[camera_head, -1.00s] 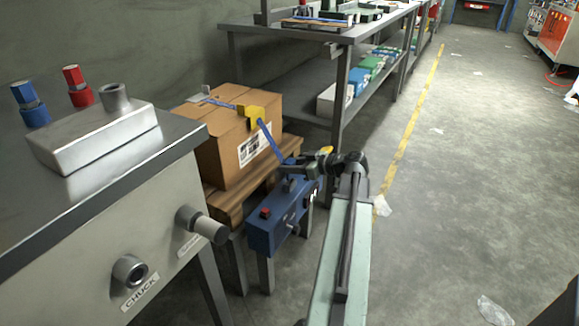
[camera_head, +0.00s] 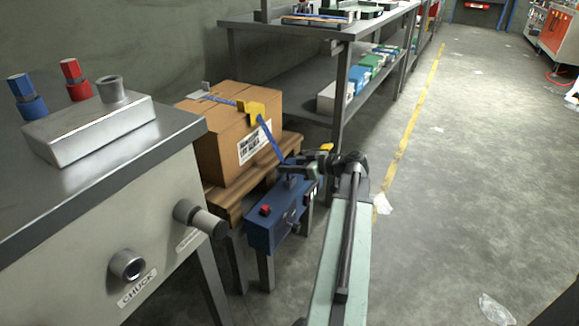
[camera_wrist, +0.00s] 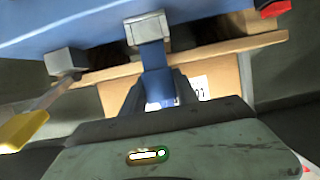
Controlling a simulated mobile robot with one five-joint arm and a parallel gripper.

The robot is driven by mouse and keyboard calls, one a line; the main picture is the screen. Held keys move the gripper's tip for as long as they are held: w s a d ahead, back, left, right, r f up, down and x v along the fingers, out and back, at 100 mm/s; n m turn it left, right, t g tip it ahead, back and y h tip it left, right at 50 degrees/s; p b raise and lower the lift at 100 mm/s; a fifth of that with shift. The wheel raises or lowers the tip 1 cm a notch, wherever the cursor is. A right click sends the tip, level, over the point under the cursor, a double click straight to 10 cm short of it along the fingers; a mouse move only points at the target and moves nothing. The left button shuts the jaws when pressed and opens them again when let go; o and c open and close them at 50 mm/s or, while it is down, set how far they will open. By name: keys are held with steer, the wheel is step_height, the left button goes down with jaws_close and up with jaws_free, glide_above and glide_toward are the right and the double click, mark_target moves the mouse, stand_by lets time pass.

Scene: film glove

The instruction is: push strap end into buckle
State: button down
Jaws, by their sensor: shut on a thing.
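A blue strap (camera_head: 269,138) runs over a cardboard box (camera_head: 219,163) and hangs down to the blue device (camera_head: 274,226) in front. A metal buckle (camera_wrist: 148,27) shows on the blue device in the wrist view. My gripper (camera_head: 287,171) is at the top of the blue device. In the wrist view my gripper (camera_wrist: 158,98) is shut on the strap, and the strap (camera_wrist: 156,73) reaches to the buckle. I cannot tell how far its end is inside.
The box stands on a wooden stand (camera_head: 229,202), with a yellow corner piece (camera_head: 255,111) under the strap. A metal cabinet (camera_head: 100,235) is at the left. A shelf table (camera_head: 290,80) stands behind. The floor at right is mostly clear.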

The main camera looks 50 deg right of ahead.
steer(key=shift+f+b, duration=1.1)
steer(key=shift+f, duration=0.1)
steer(key=c, duration=0.9)
jaws_free()
steer(key=shift+o, duration=0.2)
steer(key=shift+r, duration=0.1)
steer(key=p+v, duration=0.2)
steer(key=v, duration=0.5)
steer(key=shift+s+p, duration=0.35)
steer(key=shift+p, duration=0.05)
